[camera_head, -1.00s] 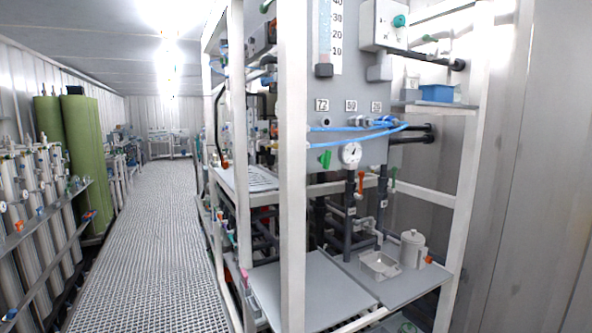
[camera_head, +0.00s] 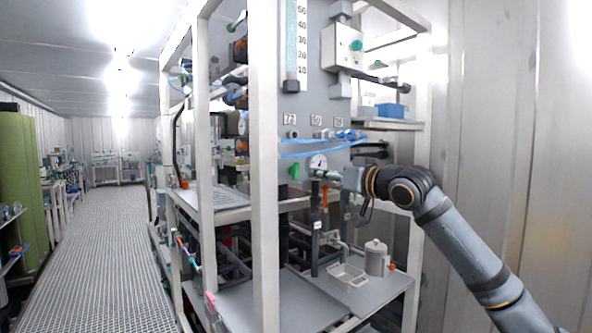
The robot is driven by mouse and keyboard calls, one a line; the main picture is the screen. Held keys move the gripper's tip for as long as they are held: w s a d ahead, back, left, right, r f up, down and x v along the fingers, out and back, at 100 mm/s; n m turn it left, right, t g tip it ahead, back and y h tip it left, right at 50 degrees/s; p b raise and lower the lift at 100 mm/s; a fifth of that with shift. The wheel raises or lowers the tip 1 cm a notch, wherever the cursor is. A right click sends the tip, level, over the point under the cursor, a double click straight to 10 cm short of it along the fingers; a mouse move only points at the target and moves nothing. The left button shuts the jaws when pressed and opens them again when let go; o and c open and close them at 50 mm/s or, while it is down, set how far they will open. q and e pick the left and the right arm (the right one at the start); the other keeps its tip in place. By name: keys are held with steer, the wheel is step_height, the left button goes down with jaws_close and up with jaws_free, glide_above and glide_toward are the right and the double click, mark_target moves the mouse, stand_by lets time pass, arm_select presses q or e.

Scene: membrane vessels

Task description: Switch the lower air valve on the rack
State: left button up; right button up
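The rack (camera_head: 265,220) has a white frame and a grey panel with piping. A green valve handle (camera_head: 294,171) sits at the panel's lower edge, left of a round white gauge (camera_head: 318,162). An orange-red handle (camera_head: 325,195) is on a dark vertical pipe below the gauge. I cannot tell which of these is the lower air valve. My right gripper (camera_head: 328,176) reaches in from the right, its tip just below and right of the gauge. It overlaps the pipework there; contact and finger opening are too small to tell. My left gripper is not in view.
Blue tubes (camera_head: 310,152) cross the panel above the gauge. A grey shelf below holds a clear tray (camera_head: 347,276) and a lidded white jug (camera_head: 376,258). A white upright post stands in front at left. The grated aisle (camera_head: 105,260) at left is clear.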

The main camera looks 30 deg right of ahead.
mark_target(298, 170)
steer(key=w+p, duration=0.3)
steer(key=w, duration=0.2)
steer(key=w+p, duration=0.2)
steer(key=w, duration=0.1)
steer(key=shift+w+a+r+p, duration=0.2)
steer(key=shift+a+r+p, duration=0.05)
steer(key=shift+a+p, duration=0.15)
steer(key=shift+w+a+f, duration=0.1)
steer(key=shift+w+f, duration=0.1)
steer(key=shift+w, duration=0.25)
steer(key=shift+s, duration=0.1)
jaws_close()
